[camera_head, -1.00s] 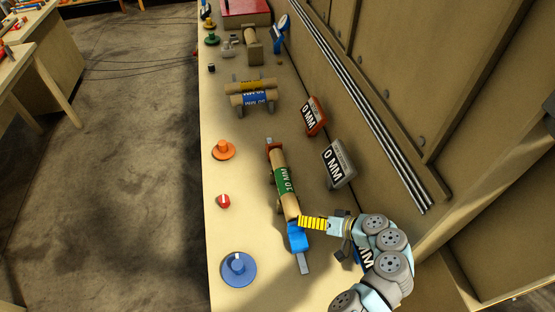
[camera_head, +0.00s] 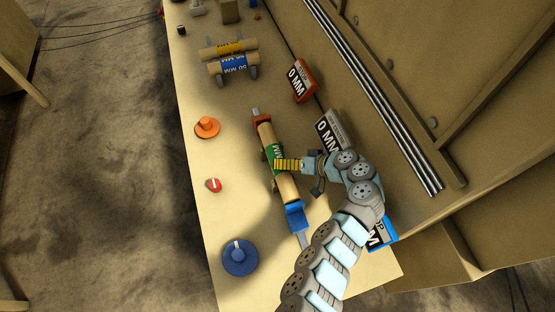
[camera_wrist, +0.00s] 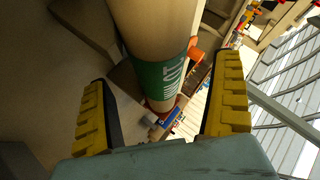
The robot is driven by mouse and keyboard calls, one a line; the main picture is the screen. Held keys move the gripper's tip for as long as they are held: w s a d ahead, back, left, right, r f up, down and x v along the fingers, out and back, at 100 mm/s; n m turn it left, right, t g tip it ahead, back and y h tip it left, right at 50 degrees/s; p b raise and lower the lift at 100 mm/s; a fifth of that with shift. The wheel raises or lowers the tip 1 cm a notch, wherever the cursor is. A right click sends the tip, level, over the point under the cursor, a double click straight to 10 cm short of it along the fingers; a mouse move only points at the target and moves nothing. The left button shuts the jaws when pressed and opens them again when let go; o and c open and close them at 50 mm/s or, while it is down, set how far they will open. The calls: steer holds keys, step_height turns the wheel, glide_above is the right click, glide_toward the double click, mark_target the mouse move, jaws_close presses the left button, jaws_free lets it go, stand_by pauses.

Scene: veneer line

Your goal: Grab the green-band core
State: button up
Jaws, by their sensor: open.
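The green-band core (camera_head: 285,183) is a tan tube with a green band, lying lengthwise on the bench between an orange-brown end piece (camera_head: 262,119) and a blue end piece (camera_head: 296,217). My gripper (camera_head: 277,164) is at the core beside its green band. In the wrist view the core (camera_wrist: 157,35) runs between the two yellow fingers of my gripper (camera_wrist: 162,110), with the green band facing me. The fingers are spread apart with gaps on both sides of the core. Whether a finger touches it is not clear.
Yellow-band (camera_head: 230,48) and blue-band (camera_head: 234,65) cores lie on a rack farther back. An orange knob (camera_head: 207,127), a red knob (camera_head: 213,185) and a blue dial (camera_head: 240,257) sit to the left. A grey display (camera_head: 332,131) and a red one (camera_head: 300,80) stand to the right.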

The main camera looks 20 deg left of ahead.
steer(key=shift+p+x, duration=0.45)
steer(key=shift+x, duration=1.8)
steer(key=c, duration=1.4)
